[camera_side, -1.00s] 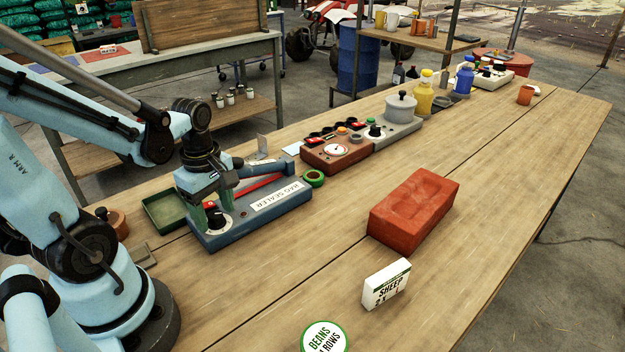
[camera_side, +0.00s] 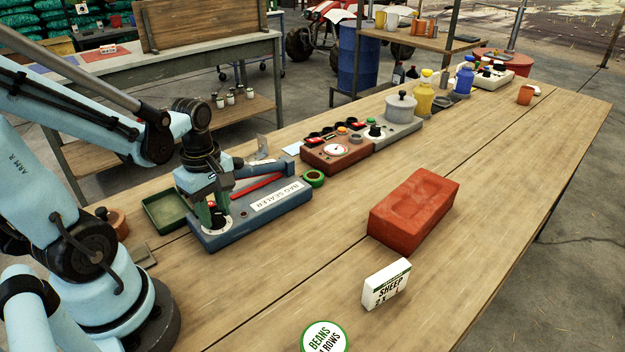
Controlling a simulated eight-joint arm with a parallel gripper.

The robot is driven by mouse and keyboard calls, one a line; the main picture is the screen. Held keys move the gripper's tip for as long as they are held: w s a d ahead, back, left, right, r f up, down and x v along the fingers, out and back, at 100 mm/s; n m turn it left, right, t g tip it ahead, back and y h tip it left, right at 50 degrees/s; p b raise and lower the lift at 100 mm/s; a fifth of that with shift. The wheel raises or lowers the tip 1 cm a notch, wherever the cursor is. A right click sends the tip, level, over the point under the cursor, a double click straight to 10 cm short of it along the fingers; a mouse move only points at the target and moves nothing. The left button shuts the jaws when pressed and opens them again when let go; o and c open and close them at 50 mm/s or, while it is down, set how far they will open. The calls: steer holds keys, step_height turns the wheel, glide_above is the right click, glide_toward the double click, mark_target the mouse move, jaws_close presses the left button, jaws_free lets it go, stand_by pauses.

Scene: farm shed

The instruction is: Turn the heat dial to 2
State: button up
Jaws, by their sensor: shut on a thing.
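The bag sealer (camera_side: 235,232) is a blue box with a white name label and a red bar, on the wooden bench at centre left. Its heat dial (camera_side: 216,227) is a dark knob on a round white plate at the near left end. My gripper (camera_side: 212,218) points down over the dial with its green fingers shut on the knob. The fingers hide most of the knob, and I cannot read its pointer or the numbers.
A green tray (camera_side: 166,211) sits left of the sealer, and a green tape roll (camera_side: 313,178) sits at its far right corner. A red brick (camera_side: 413,210) and a sheep card box (camera_side: 386,284) stand to the right. A red-brown device (camera_side: 338,160) is behind. Bench between sealer and brick is clear.

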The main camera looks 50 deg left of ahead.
mark_target(215, 214)
steer(key=m, duration=0.5)
steer(key=shift+m, duration=0.4)
steer(key=m, duration=0.4)
steer(key=shift+m, duration=0.4)
steer(key=o, duration=1)
steer(key=shift+o, duration=0.2)
steer(key=shift+r, duration=0.1)
step_height(215, 214, up, 12)
stand_by(0.4)
